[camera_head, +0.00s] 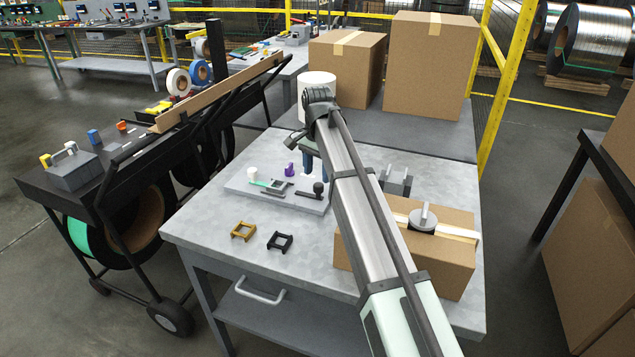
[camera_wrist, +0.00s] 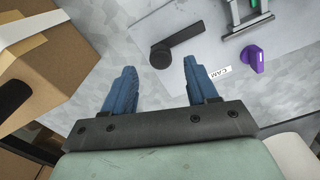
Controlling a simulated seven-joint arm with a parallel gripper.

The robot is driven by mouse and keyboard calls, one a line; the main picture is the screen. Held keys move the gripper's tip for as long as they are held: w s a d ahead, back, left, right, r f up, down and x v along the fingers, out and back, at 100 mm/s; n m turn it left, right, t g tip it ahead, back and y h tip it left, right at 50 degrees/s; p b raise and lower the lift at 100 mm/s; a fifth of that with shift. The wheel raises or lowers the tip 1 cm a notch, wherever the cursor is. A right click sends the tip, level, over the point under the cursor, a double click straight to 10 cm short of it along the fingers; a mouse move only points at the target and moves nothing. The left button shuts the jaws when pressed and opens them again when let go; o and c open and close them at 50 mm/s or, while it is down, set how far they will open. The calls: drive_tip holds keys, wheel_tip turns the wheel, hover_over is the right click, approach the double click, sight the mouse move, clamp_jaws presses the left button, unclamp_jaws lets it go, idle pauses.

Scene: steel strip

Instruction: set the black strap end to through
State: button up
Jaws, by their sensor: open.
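On a grey plate (camera_head: 270,200) on the steel table, a flat black bar (camera_head: 308,195) lies beside an upright black round-topped piece (camera_head: 318,187). In the wrist view the black bar (camera_wrist: 183,40) runs up right from the round piece (camera_wrist: 160,56). I cannot tell for sure which part is the strap end. A grey frame (camera_wrist: 243,18) with a green strip (camera_wrist: 262,5) across it stands beyond. My gripper (camera_wrist: 160,65) is open and empty, its blue fingers either side of the round piece in the picture and seemingly above it. In the head view my arm partly hides it.
A purple knob (camera_head: 290,169) and white cylinder (camera_head: 252,174) stand on the plate. A yellow buckle (camera_head: 243,231) and black buckle (camera_head: 280,241) lie in front. A strapped carton (camera_head: 400,252) sits to the right.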

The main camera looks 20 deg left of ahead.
sight(317, 185)
drive_tip(key=shift+f, duration=2.2)
clamp_jaws()
